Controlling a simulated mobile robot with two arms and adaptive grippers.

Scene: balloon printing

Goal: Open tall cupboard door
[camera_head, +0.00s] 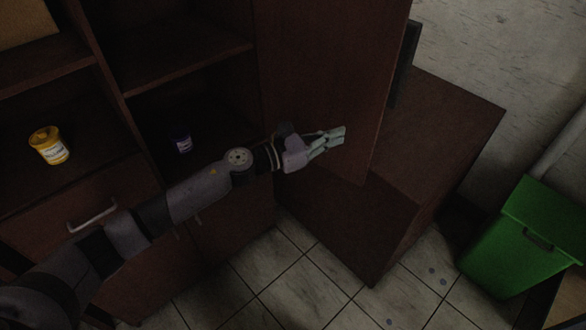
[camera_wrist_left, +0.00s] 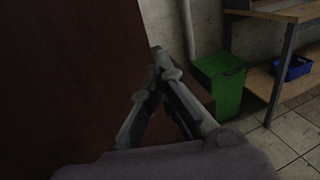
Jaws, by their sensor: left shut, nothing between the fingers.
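The tall cupboard (camera_head: 112,52) is dark brown, with open shelves at the upper left of the head view. Its door (camera_head: 325,80) stands swung open on the right, and it fills the left of the left wrist view (camera_wrist_left: 70,75). My left gripper (camera_head: 340,133) is in front of the inner face of the door, near its lower part. Its fingers are shut with nothing between them, and their tips point toward the door's free edge. Whether they touch the door is unclear. The left wrist view also shows the closed fingers (camera_wrist_left: 158,62). My right gripper is not in view.
A yellow tub (camera_head: 49,145) and a small purple jar (camera_head: 182,143) stand on the shelves. A drawer with a metal handle (camera_head: 92,216) is below. A low brown cabinet (camera_head: 440,125) stands behind the door. A green bin (camera_head: 525,240) is at the right, on tiled floor.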

